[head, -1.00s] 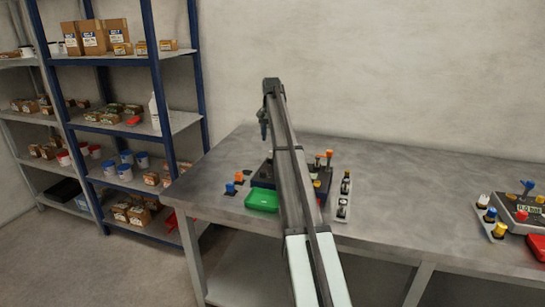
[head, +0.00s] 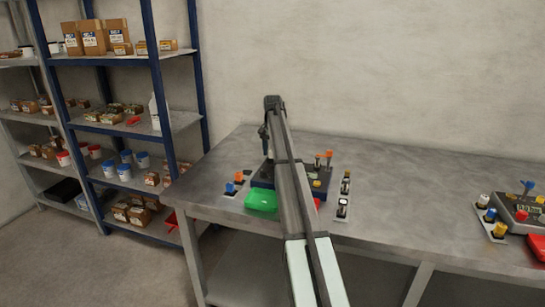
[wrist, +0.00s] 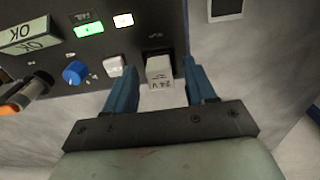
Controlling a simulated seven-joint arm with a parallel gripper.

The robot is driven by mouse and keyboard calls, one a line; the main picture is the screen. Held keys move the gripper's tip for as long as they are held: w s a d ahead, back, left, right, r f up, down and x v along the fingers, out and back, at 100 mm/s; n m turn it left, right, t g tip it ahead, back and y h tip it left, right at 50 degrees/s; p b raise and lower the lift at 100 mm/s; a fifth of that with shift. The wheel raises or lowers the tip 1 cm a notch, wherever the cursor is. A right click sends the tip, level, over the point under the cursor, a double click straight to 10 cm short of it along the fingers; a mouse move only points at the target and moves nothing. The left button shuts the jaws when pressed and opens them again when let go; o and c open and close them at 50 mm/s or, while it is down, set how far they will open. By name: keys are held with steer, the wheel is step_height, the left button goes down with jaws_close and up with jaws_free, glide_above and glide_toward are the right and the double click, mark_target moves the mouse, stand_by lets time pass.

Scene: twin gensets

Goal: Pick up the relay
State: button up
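The relay, a small pale grey block marked "24 V" (wrist: 160,71), is seated at a dark socket on the dark panel (wrist: 75,77) in the wrist view. My gripper (wrist: 161,85) is open, with one blue finger on each side of the relay. Gaps show between the fingers and the relay, so neither finger touches it. In the head view my gripper (head: 266,142) is above the dark genset box (head: 262,178); my arm hides part of the box, and the relay cannot be made out there.
Beside the relay on the panel are a white button (wrist: 114,65), a blue knob (wrist: 75,72) and an orange-tipped lever (wrist: 25,93). A green tray (head: 261,200) lies in front of the box. A second genset (head: 522,208) stands far right. The middle of the bench is clear.

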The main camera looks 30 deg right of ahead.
jaws_close()
steer(key=shift+r, duration=0.15)
stand_by(0.4)
